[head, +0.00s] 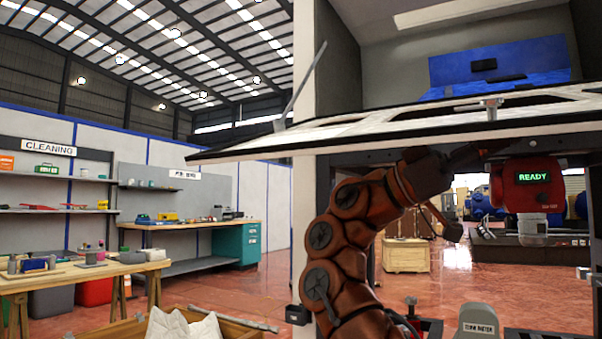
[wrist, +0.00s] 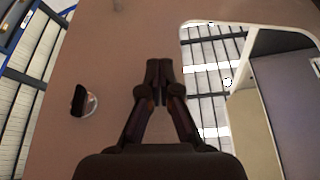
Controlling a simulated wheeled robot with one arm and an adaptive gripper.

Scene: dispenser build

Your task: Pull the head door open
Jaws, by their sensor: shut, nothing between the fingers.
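The head door (head: 250,147) is a pale framed panel with window cutouts and a dark edge. It stands swung up, close to level, across the upper part of the machine in the head view. A metal fitting (head: 490,107) sits on it. My gripper (head: 476,152) is just under the panel, with its tips partly hard to make out. In the wrist view the brownish door face (wrist: 115,45) fills much of the picture, with a window cutout at right. My gripper (wrist: 160,66) is shut and empty in front of it. A small dark round-based part (wrist: 84,101) is on the face at left.
A thin strut (head: 304,86) rises at the door's left. A blue block (head: 500,65) sits inside the housing above. A red unit reading READY (head: 533,185) hangs right of my gripper. A grey torque-tester (head: 477,322) stands below. Workbenches (head: 190,225) are far left, with open floor between.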

